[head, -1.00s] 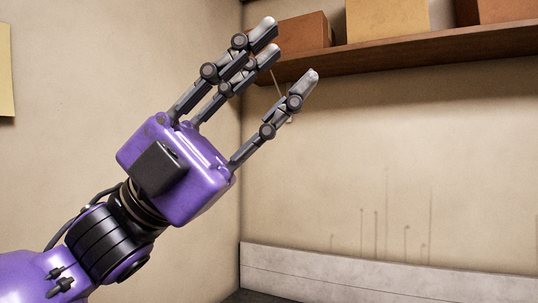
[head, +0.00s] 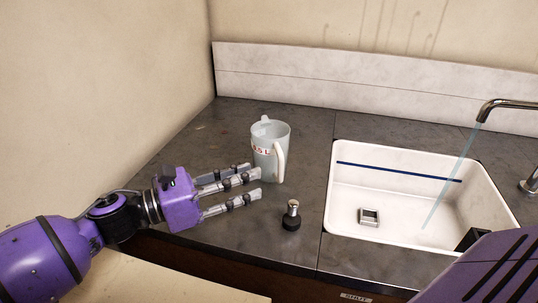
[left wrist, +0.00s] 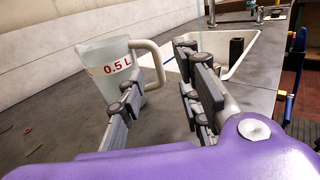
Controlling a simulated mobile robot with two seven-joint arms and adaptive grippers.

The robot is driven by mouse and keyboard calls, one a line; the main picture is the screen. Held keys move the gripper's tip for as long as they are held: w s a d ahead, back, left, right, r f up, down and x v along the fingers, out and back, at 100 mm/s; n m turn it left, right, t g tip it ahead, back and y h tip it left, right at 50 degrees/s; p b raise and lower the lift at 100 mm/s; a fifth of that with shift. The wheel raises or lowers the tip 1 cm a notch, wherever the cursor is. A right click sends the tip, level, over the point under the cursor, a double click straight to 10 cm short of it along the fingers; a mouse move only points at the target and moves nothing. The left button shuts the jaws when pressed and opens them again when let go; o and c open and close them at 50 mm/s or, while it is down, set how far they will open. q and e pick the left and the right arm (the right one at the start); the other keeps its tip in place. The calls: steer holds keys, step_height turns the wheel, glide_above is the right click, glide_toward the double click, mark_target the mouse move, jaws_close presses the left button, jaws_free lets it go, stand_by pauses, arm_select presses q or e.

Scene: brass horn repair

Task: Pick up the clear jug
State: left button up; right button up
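The clear jug (head: 268,148) stands upright on the dark worktop, left of the sink. Its handle faces right and toward the front. My left gripper (head: 256,187) is open and empty, just in front of the jug and low over the worktop. Its fingers (left wrist: 160,105) are spread in the left wrist view, with the jug beyond them. I cannot tell whether any finger touches it. My right gripper is not in view.
A white sink (head: 385,215) is right of the jug, with a small metal drain piece (head: 369,217) in it. A tap (head: 505,104) runs a stream of water into it. A small black and metal object (head: 291,216) stands near the front edge.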

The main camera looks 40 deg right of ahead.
mark_target(273, 158)
arm_select(q)
steer(key=d, duration=0.2)
steer(key=d+b, duration=0.1)
steer(key=d, duration=0.4)
steer(key=shift+s+d+f+b, duration=0.15)
steer(key=shift+s+d+b, duration=0.15)
steer(key=shift+d, duration=0.1)
steer(key=shift+a, duration=0.1)
steer(key=shift+c, duration=0.3)
jaws_close()
